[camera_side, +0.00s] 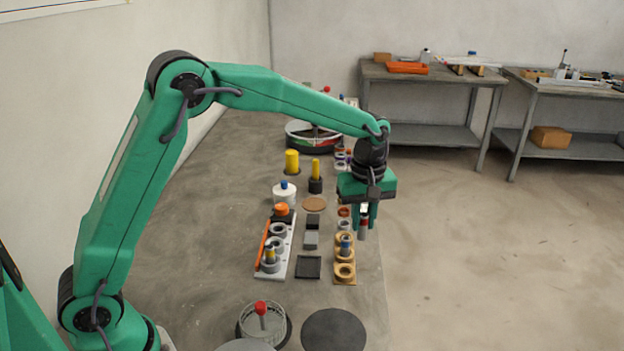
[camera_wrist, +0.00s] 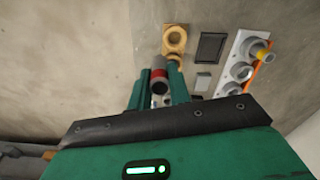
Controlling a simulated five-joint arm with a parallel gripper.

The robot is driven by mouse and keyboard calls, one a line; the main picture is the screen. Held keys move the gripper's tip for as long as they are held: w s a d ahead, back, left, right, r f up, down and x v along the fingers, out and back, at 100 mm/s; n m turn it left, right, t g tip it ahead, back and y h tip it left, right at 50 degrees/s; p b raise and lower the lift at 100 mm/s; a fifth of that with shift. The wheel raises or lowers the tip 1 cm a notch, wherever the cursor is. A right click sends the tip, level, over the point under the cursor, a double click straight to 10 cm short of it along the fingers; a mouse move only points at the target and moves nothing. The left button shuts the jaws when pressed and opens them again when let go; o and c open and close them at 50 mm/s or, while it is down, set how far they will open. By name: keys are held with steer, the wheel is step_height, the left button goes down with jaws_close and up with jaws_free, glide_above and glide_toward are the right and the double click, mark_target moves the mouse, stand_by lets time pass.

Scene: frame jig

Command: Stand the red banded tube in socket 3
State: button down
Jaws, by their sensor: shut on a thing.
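My gripper (camera_side: 365,222) is shut on the red banded tube (camera_side: 362,234), a grey tube with a red band, held roughly upright. In the side view it hangs beside the tan socket block (camera_side: 344,281), near the right table edge; its height is hard to tell. The wrist view shows the tube (camera_wrist: 158,74) between the fingers (camera_wrist: 160,88). The tan block holds a blue-topped tube (camera_side: 346,243); its near ring (camera_side: 345,270) looks empty. I see no readable socket numbers.
Between block and rack lie a dark square tray (camera_side: 308,267) and grey blocks (camera_side: 312,238). Yellow cylinders (camera_side: 292,161) and a white jar (camera_side: 284,195) stand farther back. A wire basket with a red-topped piece (camera_side: 261,309) and a dark disc (camera_side: 334,330) are in front.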

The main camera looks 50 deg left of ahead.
mark_target(364, 214)
steer(key=shift+r, duration=0.15)
stand_by(0.5)
steer(key=shift+r, duration=1.35)
steer(key=s+a+f+n, duration=0.2)
steer(key=s+a+n, duration=0.1)
steer(key=a, duration=0.8)
steer(key=s+a+f+n, duration=0.3)
steer(key=a, duration=0.9)
steer(key=shift+a, duration=0.15)
steer(key=shift+f, duration=0.3)
steer(key=shift+f, duration=2.3)
